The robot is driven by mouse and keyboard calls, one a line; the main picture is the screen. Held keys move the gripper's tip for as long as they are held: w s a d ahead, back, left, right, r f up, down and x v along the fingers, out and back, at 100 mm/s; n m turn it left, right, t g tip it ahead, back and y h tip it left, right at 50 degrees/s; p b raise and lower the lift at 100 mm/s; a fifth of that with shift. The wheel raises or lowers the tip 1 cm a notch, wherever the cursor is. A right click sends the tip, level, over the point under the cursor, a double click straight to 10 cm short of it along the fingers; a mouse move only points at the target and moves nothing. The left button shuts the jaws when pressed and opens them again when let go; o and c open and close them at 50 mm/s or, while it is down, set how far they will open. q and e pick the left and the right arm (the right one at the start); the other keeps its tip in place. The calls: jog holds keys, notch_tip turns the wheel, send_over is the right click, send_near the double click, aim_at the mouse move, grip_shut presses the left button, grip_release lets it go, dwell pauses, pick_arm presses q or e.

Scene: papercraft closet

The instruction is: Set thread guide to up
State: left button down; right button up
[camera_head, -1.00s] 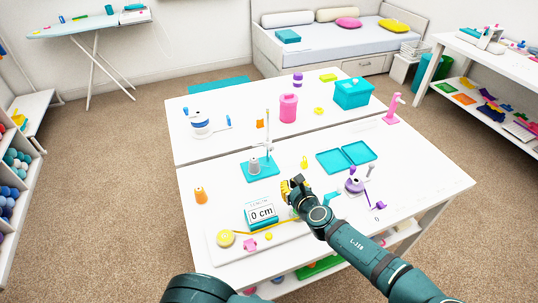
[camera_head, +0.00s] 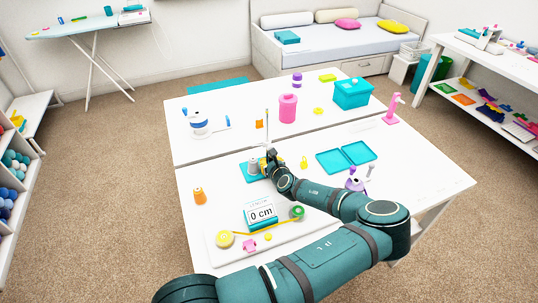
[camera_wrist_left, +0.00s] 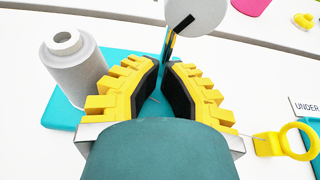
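The thread guide is a thin upright rod (camera_head: 267,128) on a teal base (camera_head: 249,177) with a grey thread cone (camera_head: 253,166). In the left wrist view, the cone (camera_wrist_left: 72,68) stands left of the fingers, and the teal base (camera_wrist_left: 125,62) lies below them. The dark rod (camera_wrist_left: 168,46) rises just beyond the fingertips, with a pale round part bearing a black mark (camera_wrist_left: 195,14) near it. My left gripper (camera_head: 270,155) is at the rod, right of the cone. Its yellow fingers (camera_wrist_left: 161,64) are partly open with a narrow gap; no grip on the rod shows. My right gripper is out of view.
A yellow ring piece (camera_wrist_left: 298,141) lies right of the fingers. An orange spool (camera_head: 200,196) stands at left. The far table holds a pink cylinder (camera_head: 287,108).

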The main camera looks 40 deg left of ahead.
aim_at(267, 123)
pick_arm(q)
jog(key=shift+r+p, duration=0.45)
jog(key=shift+r, duration=1.6)
notch_tip(267, 123, up, 13)
jog(key=p, duration=0.6)
jog(key=shift+p, duration=0.35)
